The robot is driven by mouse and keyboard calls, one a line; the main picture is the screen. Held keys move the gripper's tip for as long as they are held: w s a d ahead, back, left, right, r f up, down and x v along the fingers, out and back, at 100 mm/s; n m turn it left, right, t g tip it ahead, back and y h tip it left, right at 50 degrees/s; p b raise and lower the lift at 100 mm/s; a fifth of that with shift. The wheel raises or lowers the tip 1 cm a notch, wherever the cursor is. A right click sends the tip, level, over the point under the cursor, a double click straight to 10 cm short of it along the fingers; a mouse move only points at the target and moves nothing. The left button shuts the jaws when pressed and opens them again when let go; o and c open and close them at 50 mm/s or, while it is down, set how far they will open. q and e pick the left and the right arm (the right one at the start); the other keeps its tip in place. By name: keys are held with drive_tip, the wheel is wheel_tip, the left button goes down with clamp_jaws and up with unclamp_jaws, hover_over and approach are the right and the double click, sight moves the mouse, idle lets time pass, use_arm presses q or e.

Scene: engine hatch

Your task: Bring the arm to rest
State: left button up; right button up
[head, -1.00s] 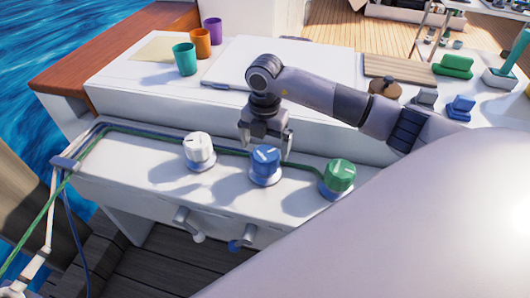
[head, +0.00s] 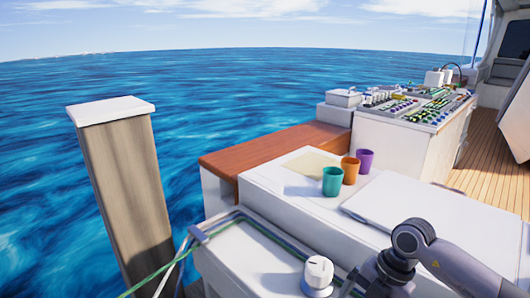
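My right arm (head: 445,262) comes in from the lower right in the head view. Its dark gripper (head: 378,285) points down at the bottom edge. The fingertips are cut off or hidden, so I cannot tell whether it is open or holds anything. My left gripper is not in view. A white knob (head: 318,272) stands on the low white panel, to the left of my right gripper and apart from it.
Teal (head: 332,181), orange (head: 350,170) and purple (head: 366,160) cups stand on the white hatch counter (head: 300,218). A white-capped wooden post (head: 125,190) rises at left. A green line (head: 150,275) runs past it. A control console (head: 400,120) stands behind. Open water lies beyond.

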drive_tip(key=s+a+r+n+y+p, duration=0.15)
drive_tip(key=s+a+y, duration=0.35)
drive_tip(key=a, duration=0.6)
drive_tip(key=a+r+m+t+y+p, duration=0.2)
drive_tip(key=a+r+m+t+y, duration=0.35)
drive_tip(key=a+r+y, duration=0.35)
drive_tip(key=d+f+m+t+h+p, duration=0.2)
drive_tip(key=d+f+m+t+h, duration=0.4)
drive_tip(key=d+m+t+h, duration=0.5)
drive_tip(key=s+d+f+m+g+h+p, duration=0.1)
drive_tip(key=s+d+f+m+g+h, duration=0.1)
drive_tip(key=s+d+f+m+g, duration=0.1)
drive_tip(key=s+d+f+m+g+h, duration=0.2)
drive_tip(key=s+f+m, duration=0.3)
drive_tip(key=s+f, duration=0.3)
drive_tip(key=shift+s+d+f+m+g+p, duration=0.25)
drive_tip(key=shift+d+f+m+g+p, duration=0.2)
drive_tip(key=shift+d, duration=0.35)
